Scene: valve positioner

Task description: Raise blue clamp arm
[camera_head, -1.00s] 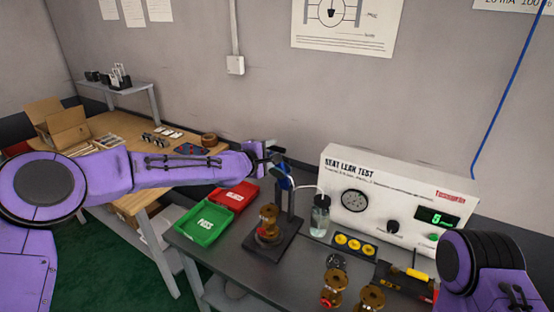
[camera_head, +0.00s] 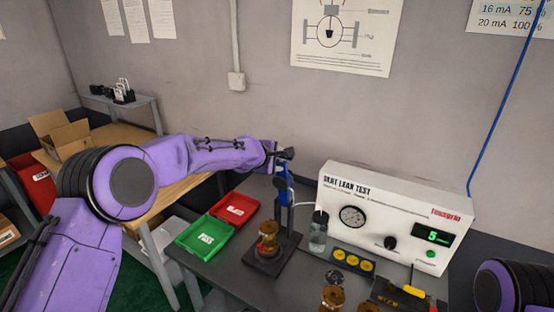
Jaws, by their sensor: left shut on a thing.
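The blue clamp arm (camera_head: 282,187) is at the top of the black clamp stand (camera_head: 288,220) on the grey bench. It points roughly upright. My left gripper (camera_head: 280,154) is at the arm's upper end and is shut on it; the fingers are small in the view. A brass valve (camera_head: 267,240) stands on the clamp stand's base, below the blue arm. Only part of my right arm shows at the lower right edge; its gripper is out of view.
The white seat leak test box (camera_head: 385,215) stands right of the clamp, with a clear jar (camera_head: 318,232) beside it. Green (camera_head: 201,237) and red (camera_head: 234,207) trays lie to the left.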

